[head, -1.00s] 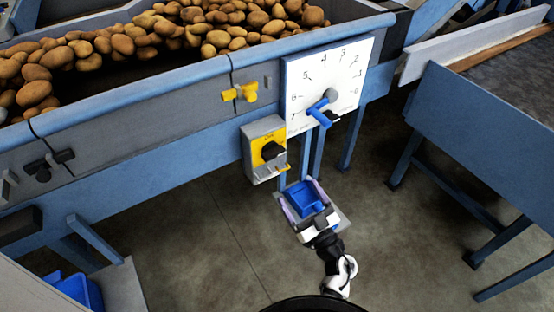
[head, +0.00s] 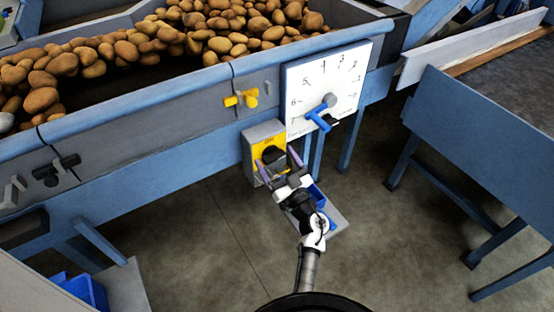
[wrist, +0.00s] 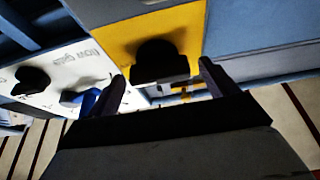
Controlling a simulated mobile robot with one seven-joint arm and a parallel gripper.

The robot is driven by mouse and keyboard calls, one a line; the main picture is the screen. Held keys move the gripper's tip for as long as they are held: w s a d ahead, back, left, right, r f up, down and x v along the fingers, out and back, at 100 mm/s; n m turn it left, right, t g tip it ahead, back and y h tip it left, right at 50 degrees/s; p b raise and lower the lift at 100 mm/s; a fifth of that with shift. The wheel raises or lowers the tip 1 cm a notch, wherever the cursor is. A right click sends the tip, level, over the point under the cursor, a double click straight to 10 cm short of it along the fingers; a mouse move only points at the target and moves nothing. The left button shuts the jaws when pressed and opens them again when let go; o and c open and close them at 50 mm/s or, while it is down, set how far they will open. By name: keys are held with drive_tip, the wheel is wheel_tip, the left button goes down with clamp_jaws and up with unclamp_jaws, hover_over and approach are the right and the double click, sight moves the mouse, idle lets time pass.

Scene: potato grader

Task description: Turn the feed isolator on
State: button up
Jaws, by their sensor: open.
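The feed isolator is a grey box with a yellow front plate (head: 256,146) and a black rotary knob (head: 272,154), mounted below the trough's side. In the wrist view the black knob (wrist: 160,62) stands out from the yellow plate (wrist: 118,30). My gripper (head: 280,160) is open and in front of the isolator. In the wrist view its fingertips (wrist: 162,80) lie to either side of the knob's lower part, with nothing visibly clamped between them. The head view partly hides the knob behind my gripper. I cannot tell whether the fingers touch it.
A white dial plate (head: 345,70) with a blue pointer (head: 318,117) is just right of the isolator. A yellow valve handle (head: 242,99) is above it. Potatoes (head: 110,50) lie in the trough.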

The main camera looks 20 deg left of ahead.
drive_tip(key=shift+c, duration=0.2)
drive_tip(key=c, duration=0.9)
drive_tip(key=shift+c, duration=0.2)
drive_tip(key=shift+n, duration=0.4)
drive_tip(key=n+g, duration=0.1)
drive_tip(key=n, duration=0.1)
drive_tip(key=n+g+y+p, duration=0.1)
drive_tip(key=n, duration=0.2)
drive_tip(key=shift+r+g+y, duration=0.1)
drive_tip(key=shift+g+y, duration=0.2)
drive_tip(key=n+g, duration=0.1)
drive_tip(key=n, duration=0.2)
drive_tip(key=n+g, duration=0.2)
drive_tip(key=n, duration=0.2)
drive_tip(key=shift+n+g+p, duration=0.3)
drive_tip(key=n+g, duration=0.2)
drive_tip(key=n, duration=0.3)
drive_tip(key=shift+n+g+h+p, duration=0.4)
drive_tip(key=shift+n+h, duration=0.5)
drive_tip(key=shift+n, duration=1.1)
